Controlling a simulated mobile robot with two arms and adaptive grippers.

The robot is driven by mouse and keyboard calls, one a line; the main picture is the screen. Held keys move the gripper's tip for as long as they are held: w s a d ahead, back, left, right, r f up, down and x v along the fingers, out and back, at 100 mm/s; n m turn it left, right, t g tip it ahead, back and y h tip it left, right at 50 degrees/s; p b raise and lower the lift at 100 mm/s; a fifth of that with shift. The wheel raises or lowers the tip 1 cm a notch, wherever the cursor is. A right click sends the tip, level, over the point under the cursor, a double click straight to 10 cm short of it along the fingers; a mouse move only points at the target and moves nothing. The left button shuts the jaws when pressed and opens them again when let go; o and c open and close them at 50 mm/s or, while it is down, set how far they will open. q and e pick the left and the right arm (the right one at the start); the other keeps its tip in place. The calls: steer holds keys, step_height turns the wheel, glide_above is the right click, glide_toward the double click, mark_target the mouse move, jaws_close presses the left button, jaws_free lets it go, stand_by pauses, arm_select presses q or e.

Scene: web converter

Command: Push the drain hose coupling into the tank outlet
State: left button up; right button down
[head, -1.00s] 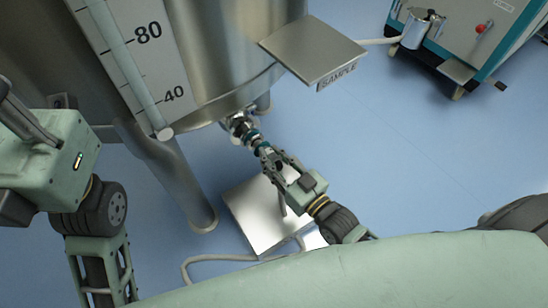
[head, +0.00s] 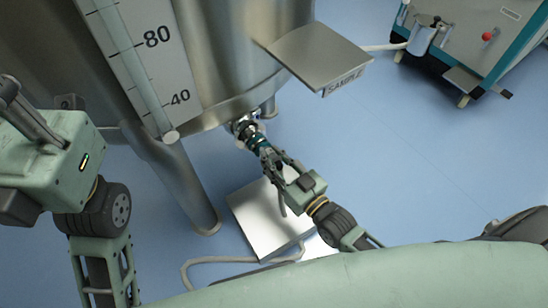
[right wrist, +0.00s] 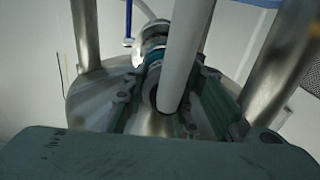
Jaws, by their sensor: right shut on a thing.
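The steel tank (head: 225,60) fills the upper left of the head view. Its outlet (head: 243,125) is a short metal fitting low on the tank. The teal and metal hose coupling (head: 257,142) is in line with the outlet and at its mouth; how deep it sits cannot be told. My right gripper (head: 270,158) is shut on the coupling. In the right wrist view the coupling (right wrist: 153,52) is between the fingers, with the outlet (right wrist: 150,30) beyond; a pale tube (right wrist: 182,55) partly covers both. My left gripper (head: 22,115) is at the left edge, cut off and away from the coupling.
A tank leg (head: 180,180) stands left of the right gripper. A sample shelf (head: 318,55) juts out above right. A pale plate (head: 265,222) and a hose (head: 215,260) lie below. A wheeled cabinet (head: 480,45) is at upper right; the blue floor between is clear.

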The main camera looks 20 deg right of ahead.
steer(key=shift+w+a+r, duration=0.1)
steer(key=shift+w+a, duration=0.05)
steer(key=shift+w, duration=0.25)
stand_by(0.4)
steer(key=c, duration=1.3)
jaws_free()
steer(key=shift+w, duration=0.1)
steer(key=shift+c, duration=0.2)
steer(key=v, duration=1.2)
